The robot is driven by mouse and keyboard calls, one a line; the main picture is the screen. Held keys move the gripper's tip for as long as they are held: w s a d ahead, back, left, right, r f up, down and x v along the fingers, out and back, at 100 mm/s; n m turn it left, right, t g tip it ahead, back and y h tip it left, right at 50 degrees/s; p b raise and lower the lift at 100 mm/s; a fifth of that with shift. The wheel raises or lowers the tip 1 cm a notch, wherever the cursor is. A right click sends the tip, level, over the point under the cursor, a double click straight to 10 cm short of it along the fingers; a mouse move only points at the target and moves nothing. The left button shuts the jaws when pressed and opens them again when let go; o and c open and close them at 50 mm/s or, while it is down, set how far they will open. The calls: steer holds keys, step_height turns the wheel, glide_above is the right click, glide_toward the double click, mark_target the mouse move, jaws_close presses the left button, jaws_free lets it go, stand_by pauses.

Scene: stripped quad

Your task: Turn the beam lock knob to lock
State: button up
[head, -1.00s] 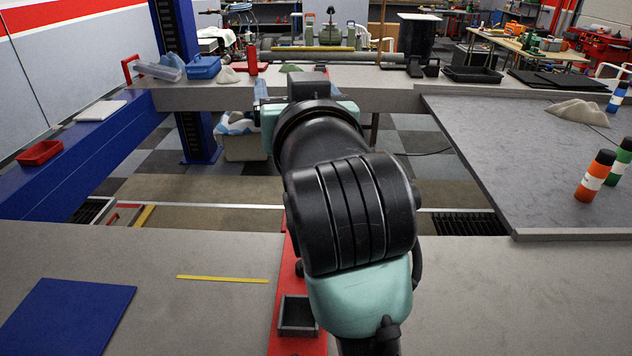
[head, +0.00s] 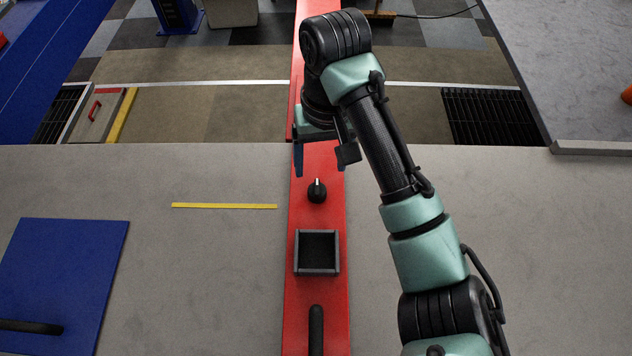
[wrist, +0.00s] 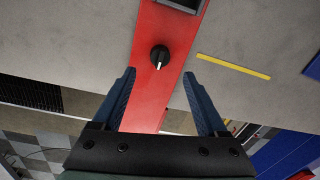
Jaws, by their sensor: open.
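The beam lock knob (head: 317,192) is a small black round knob with a white pointer mark, on the red beam (head: 318,215). In the head view its white mark points away from me, toward the top of the picture. The knob also shows in the wrist view (wrist: 160,56), beyond the fingertips, with its mark toward the gripper. My gripper (head: 320,172) is open and empty, with blue fingers spread on either side of the beam's width. In the wrist view the gripper (wrist: 158,80) has the knob roughly centred between its fingers and apart from them.
A grey-rimmed square tray (head: 317,272) and a black handle (head: 316,330) are on the beam nearer me. A yellow strip (head: 224,206) lies left of the beam. A blue panel (head: 60,285) lies at left.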

mark_target(318, 186)
steer(key=f, duration=0.8)
steer(key=shift+a+f, duration=0.2)
steer(key=shift+f, duration=0.05)
jaws_close()
